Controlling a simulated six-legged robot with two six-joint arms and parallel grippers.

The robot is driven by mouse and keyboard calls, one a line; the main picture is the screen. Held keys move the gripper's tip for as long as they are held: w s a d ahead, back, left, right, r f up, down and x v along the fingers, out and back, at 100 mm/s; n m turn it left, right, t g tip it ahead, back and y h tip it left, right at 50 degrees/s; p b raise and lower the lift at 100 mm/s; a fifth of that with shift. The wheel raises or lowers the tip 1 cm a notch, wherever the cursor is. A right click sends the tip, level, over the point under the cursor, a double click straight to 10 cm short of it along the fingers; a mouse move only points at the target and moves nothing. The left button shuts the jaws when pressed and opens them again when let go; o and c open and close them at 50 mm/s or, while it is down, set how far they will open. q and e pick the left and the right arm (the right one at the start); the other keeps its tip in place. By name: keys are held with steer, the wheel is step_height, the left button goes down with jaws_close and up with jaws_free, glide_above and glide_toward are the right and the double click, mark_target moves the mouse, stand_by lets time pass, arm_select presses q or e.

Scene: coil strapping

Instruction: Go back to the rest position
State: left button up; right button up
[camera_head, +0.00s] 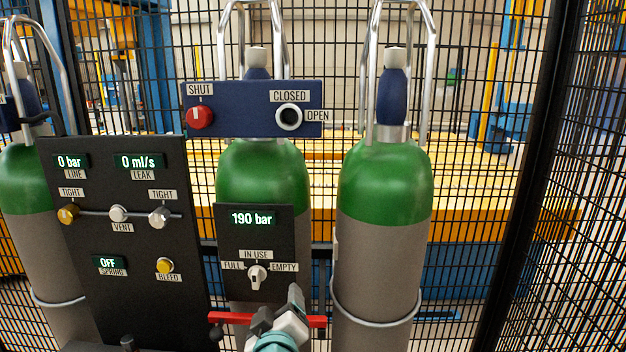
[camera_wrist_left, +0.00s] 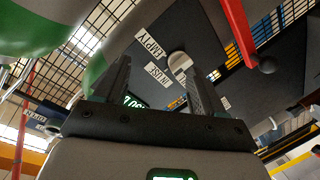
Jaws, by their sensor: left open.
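My left gripper (camera_head: 279,308) comes up from the bottom of the head view, below the white selector knob (camera_head: 257,276) on the small black panel (camera_head: 230,282). In the left wrist view its two dark fingers (camera_wrist_left: 160,85) are spread, with nothing held between them. The same knob (camera_wrist_left: 180,64) shows beyond the fingers, near the right one, apart as far as I can tell. The knob sits under the IN USE label, between FULL and EMPTY; its exact setting is hard to tell. My right gripper is in neither view.
A red bar (camera_head: 233,318) with a black ball end passes close behind my left gripper. Green-topped cylinders (camera_head: 385,190) stand behind the panels. A larger black panel (camera_head: 130,265) stands left, and a blue panel (camera_head: 250,97) hangs above. Black mesh fencing (camera_head: 470,250) closes the back.

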arm_select(q)
steer(key=s+a+f+m+g+h, duration=0.1)
steer(key=s+a+f+m+g, duration=0.15)
steer(key=f, duration=0.65)
steer(key=s+a+f+m+g+h, duration=0.1)
steer(key=s+f+g, duration=0.25)
steer(key=f, duration=0.65)
steer(key=s+a+f+m+g, duration=0.1)
steer(key=s+f+g, duration=0.15)
steer(key=f, duration=0.65)
steer(key=s+f+g+h, duration=0.1)
steer(key=s+f+g, duration=0.1)
steer(key=s+f, duration=0.2)
steer(key=s+a+f+m+g+h, duration=0.1)
steer(key=s+f, duration=0.3)
steer(key=s, duration=0.6)
steer(key=s+f+g, duration=0.4)
steer(key=s+f, duration=0.1)
steer(key=s, duration=0.2)
steer(key=shift+s+a+m+h+b, duration=0.3)
steer(key=shift+s+m+h, duration=0.05)
steer(key=shift+h, duration=0.05)
